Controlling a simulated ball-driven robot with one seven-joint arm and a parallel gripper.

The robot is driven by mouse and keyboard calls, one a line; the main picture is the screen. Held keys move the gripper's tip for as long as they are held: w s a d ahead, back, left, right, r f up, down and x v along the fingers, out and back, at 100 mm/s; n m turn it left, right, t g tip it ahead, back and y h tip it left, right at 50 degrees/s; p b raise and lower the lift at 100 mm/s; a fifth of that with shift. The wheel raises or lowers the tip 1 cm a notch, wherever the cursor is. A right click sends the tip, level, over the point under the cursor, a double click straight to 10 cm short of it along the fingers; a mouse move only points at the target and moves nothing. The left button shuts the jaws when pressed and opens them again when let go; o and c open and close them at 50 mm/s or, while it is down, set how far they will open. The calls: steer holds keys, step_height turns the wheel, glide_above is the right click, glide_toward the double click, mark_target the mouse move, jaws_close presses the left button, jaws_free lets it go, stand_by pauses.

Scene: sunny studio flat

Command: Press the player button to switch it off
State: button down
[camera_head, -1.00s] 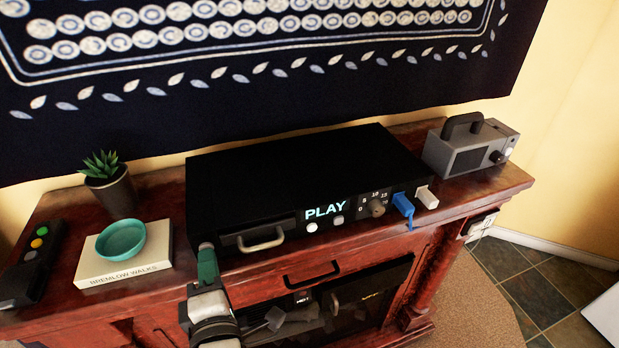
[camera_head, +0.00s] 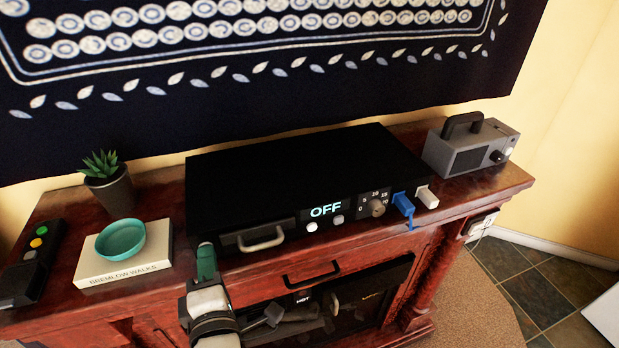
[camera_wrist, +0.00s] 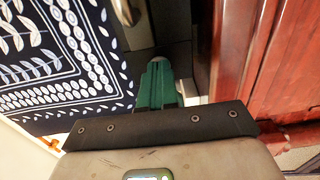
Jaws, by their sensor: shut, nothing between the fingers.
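The player (camera_head: 300,175) is a wide black box on the reddish wooden cabinet. Its front display (camera_head: 325,209) reads OFF. Below the display are a white round button (camera_head: 312,227) and a grey button (camera_head: 337,220). My gripper (camera_head: 206,258) has green fingers, shut and empty, at the player's front left corner, left of its drawer handle (camera_head: 260,239). In the wrist view the green fingers (camera_wrist: 157,72) point at the dark player front, with a grey patch at their tips. I cannot tell whether they touch it.
A blue plug (camera_head: 403,204) and a white plug (camera_head: 427,197) stick out at the player's right. A book (camera_head: 125,267) with a teal bowl (camera_head: 120,240), a potted plant (camera_head: 110,185) and a button remote (camera_head: 35,262) stand left. A grey radio (camera_head: 470,148) stands right.

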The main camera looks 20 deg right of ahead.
steer(key=shift+s, duration=0.1)
steer(key=s, duration=0.6)
steer(key=shift+s+a, duration=0.15)
steer(key=shift+s, duration=0.25)
stand_by(0.3)
stand_by(0.8)
